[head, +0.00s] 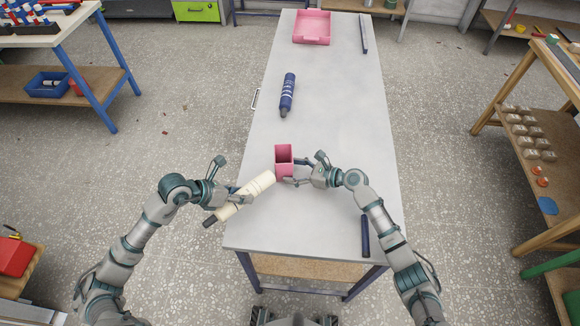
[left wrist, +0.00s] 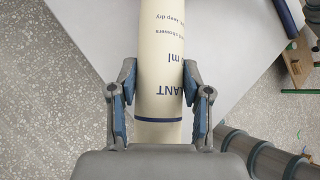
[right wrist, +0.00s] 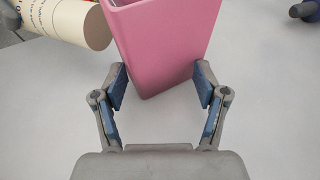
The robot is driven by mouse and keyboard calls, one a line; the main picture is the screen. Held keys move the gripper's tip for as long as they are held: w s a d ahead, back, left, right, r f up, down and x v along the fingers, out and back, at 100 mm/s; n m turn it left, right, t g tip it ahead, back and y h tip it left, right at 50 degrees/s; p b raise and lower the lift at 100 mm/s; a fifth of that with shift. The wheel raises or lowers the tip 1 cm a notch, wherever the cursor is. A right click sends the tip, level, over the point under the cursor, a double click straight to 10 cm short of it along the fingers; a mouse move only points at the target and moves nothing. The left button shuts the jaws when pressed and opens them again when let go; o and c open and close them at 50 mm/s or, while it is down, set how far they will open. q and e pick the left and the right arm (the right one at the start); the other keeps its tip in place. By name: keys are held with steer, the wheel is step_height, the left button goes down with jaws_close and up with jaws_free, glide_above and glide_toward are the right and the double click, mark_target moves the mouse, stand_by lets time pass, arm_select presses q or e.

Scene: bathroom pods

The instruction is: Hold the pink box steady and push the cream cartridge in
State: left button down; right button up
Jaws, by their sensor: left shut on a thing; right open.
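The cream cartridge (head: 247,196) is held at a slant by my left gripper (head: 228,189) over the table's left edge. In the left wrist view the cream cartridge (left wrist: 160,70) lies between the shut fingers (left wrist: 157,105), with dark printing on it. The pink box (head: 284,160) stands on the table just beyond the cartridge's far end. My right gripper (head: 307,171) is open at the box's right side. In the right wrist view the fingers (right wrist: 162,90) are on either side of the pink box's (right wrist: 165,45) near lower part. The cartridge's end (right wrist: 85,22) is to the left, outside the box.
A blue cartridge (head: 288,95) lies farther up the grey table (head: 340,120). A pink tray (head: 312,27) is at the far end. A dark blue rod (head: 365,236) lies near the front right edge, and a thin dark bar (head: 364,34) lies at the far right.

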steer(key=shift+d, duration=0.75)
jaws_close()
steer(key=c, duration=1)
jaws_free()
steer(key=shift+a, duration=0.35)
steer(key=o, duration=0.4)
steer(key=shift+a, duration=0.2)
steer(key=o, duration=0.8)
steer(key=shift+a, duration=0.25)
steer(key=shift+o, duration=1.2)
steer(key=shift+d, duration=0.65)
